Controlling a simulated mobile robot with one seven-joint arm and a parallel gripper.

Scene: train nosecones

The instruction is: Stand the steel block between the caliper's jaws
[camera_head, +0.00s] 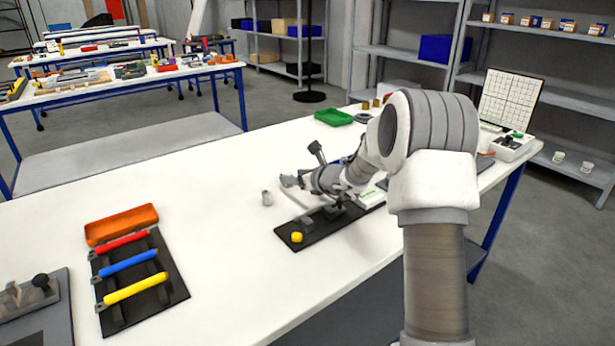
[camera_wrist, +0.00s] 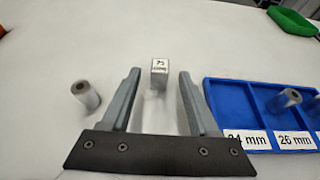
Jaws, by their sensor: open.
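The steel block (camera_wrist: 160,68) is a small block with a dark-printed label on its end. In the wrist view it lies between and slightly beyond the fingertips of my gripper (camera_wrist: 159,74), with a visible gap on each side. My gripper is open and also shows in the head view (camera_head: 292,182), low over the white table. A black base (camera_head: 318,231) with a yellow knob (camera_head: 296,237) and grey upright parts is near my gripper; it may carry the caliper, but my arm partly hides it. I cannot make out the caliper's jaws.
A steel cylinder (camera_wrist: 86,95) stands left of my gripper. A blue tray (camera_wrist: 236,92) marked 24 mm and 26 mm holds another cylinder (camera_wrist: 288,98) at right. A green tray (camera_head: 333,117) is farther back. Coloured-handled tools lie on a black mat (camera_head: 172,283).

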